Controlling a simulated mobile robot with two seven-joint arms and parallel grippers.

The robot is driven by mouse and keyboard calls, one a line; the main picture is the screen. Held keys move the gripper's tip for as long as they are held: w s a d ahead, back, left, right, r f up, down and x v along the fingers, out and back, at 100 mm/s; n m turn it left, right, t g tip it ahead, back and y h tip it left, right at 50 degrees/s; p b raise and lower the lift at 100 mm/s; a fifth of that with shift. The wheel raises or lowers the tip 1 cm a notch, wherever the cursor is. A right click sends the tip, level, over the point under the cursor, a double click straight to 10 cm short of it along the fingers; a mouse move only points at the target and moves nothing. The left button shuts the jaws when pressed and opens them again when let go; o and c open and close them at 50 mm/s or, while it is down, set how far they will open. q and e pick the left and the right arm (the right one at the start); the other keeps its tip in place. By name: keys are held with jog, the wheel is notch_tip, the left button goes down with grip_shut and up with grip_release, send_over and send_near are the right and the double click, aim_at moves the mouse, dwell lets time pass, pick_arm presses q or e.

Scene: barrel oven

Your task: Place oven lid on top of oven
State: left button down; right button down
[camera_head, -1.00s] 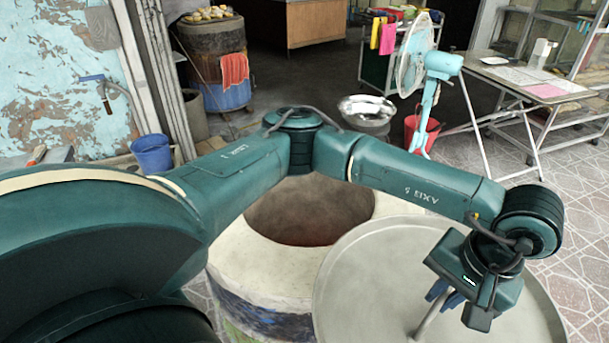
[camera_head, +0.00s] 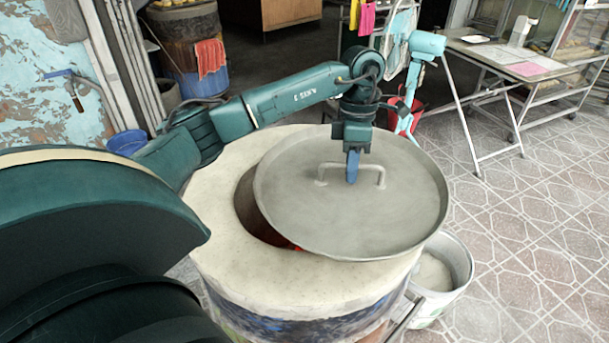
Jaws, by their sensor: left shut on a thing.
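The oven (camera_head: 225,250) is a wide barrel with a pale rim and a round dark opening (camera_head: 247,205). The oven lid (camera_head: 300,215) is a large grey metal disc with a bar handle (camera_head: 376,170). It lies over the right part of the oven top and covers most of the opening. A dark crescent with a red glow shows at its left. I cannot tell whether the lid touches the rim. My left gripper (camera_head: 352,168) is above the lid, shut on the middle of its handle. My right gripper is not in view.
A white bucket (camera_head: 445,280) stands on the floor right of the oven. A folding table (camera_head: 500,50) and a blue fan (camera_head: 425,45) are behind it. A blue bucket (camera_head: 127,142) stands at the left. The tiled floor at the right is clear.

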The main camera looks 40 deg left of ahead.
aim_at(304, 173)
pick_arm(q)
jog(key=a+n, duration=0.3)
jog(key=a+r+n+t, duration=0.1)
jog(key=a+n, duration=0.2)
jog(key=a, duration=0.1)
jog(key=a+r+n+h, duration=0.1)
jog(key=a+n, duration=0.2)
jog(key=a, duration=0.1)
jog(key=shift+s+a+t, duration=0.25)
jog(key=shift+s+t, duration=0.05)
jog(key=shift+s, duration=0.05)
jog(key=shift+a+f+n, duration=0.2)
jog(key=shift+f+n, duration=0.15)
jog(key=shift+n, duration=0.05)
notch_tip(304, 173, down, 9)
jog(key=shift+f+p, duration=0.15)
jog(key=shift+p, duration=0.2)
jog(key=shift+f, duration=0.1)
jog(key=c, duration=1.5)
grip_release()
